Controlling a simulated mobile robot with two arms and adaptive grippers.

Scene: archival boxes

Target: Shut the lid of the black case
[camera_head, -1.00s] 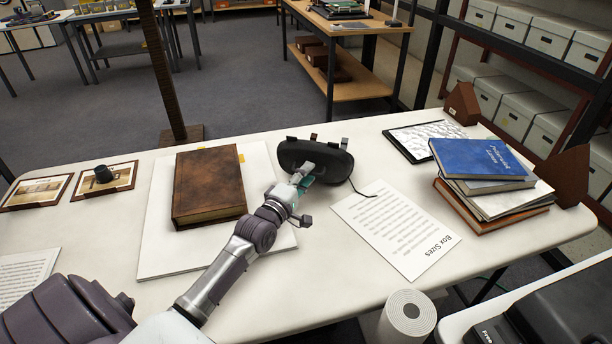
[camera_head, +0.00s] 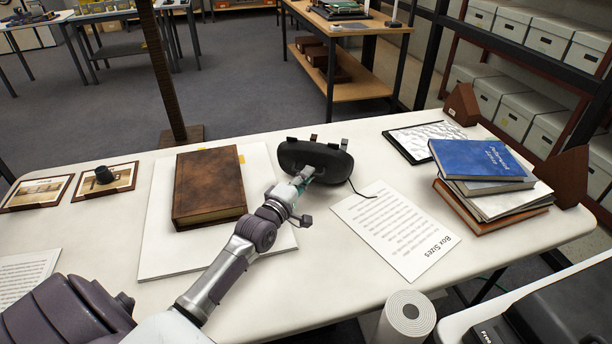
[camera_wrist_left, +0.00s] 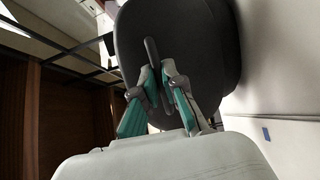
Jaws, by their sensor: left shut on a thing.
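In the left wrist view the case's dark rounded panel (camera_wrist_left: 205,45) fills the upper middle. There the teal-padded fingers of my left gripper (camera_wrist_left: 154,68) are shut on a thin dark tab (camera_wrist_left: 151,50) on that panel. The rest of the case is hidden behind the panel, and I cannot tell how far the lid is open. My right gripper is not in view.
A brown book (camera_head: 209,184) on a white board lies left of my left forearm. A "Box Sizes" sheet (camera_head: 396,230) lies to the right, with a thin black cord near it. A book stack (camera_head: 490,180) stands farther right. A white roll (camera_head: 408,316) is at the front.

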